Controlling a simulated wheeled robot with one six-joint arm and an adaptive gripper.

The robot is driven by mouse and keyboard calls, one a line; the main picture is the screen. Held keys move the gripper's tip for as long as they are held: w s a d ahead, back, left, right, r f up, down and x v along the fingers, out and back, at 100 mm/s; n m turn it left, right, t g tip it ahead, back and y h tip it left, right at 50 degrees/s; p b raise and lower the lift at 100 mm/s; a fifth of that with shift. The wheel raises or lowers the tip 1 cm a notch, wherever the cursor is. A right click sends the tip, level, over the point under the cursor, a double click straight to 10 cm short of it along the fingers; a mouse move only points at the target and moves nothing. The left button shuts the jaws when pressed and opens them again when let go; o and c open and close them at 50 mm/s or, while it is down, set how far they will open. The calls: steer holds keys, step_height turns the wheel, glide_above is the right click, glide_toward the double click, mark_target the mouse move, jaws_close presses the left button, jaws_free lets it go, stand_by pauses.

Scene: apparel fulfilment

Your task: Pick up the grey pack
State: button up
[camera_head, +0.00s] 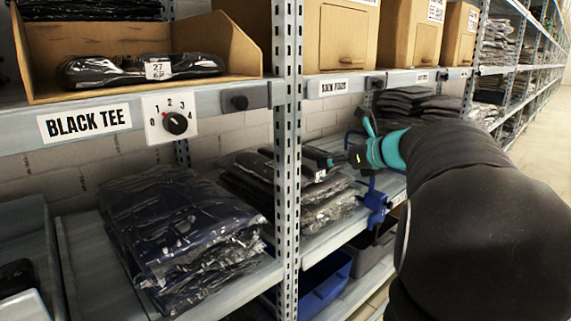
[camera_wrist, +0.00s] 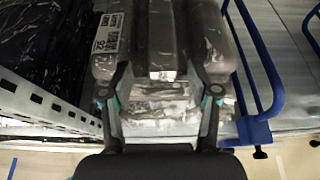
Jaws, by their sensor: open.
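Clear-wrapped grey packs (camera_head: 335,205) lie stacked on the middle shelf, right of the upright post. My gripper (camera_head: 330,160) reaches in from the right, at the top of this stack. In the wrist view, a grey pack with a white printed label (camera_wrist: 108,33) lies beneath my gripper (camera_wrist: 161,45). My two dark fingers are apart over it, with grey wrapped material visible between and on both sides of them. The fingers hide parts of the pack, so I cannot tell whether they touch it. More wrapped layers show below it.
The perforated upright post (camera_head: 289,150) stands close left of the stack. A blue rail frame (camera_wrist: 262,75) stands close on its right. Dark wrapped packs (camera_head: 175,225) fill the shelf left of the post. The upper shelf edge (camera_head: 345,84) runs above my gripper.

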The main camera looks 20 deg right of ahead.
mark_target(310, 162)
steer(key=x, duration=0.6)
steer(key=shift+w+a+f+b, duration=0.15)
steer(key=shift+w+b, duration=0.15)
steer(key=shift+w+a+f+b, duration=0.15)
steer(key=shift+w+a, duration=0.1)
steer(key=shift+w, duration=0.6)
steer(key=shift+w+a+f+b, duration=0.1)
steer(key=shift+w+a, duration=0.15)
steer(key=shift+w, duration=0.6)
steer(key=shift+w+a+f+b, duration=0.15)
steer(key=shift+w+a, duration=0.1)
steer(key=shift+w, duration=0.6)
steer(key=c, duration=1)
steer(key=shift+r, duration=0.1)
steer(key=shift+c, duration=0.2)
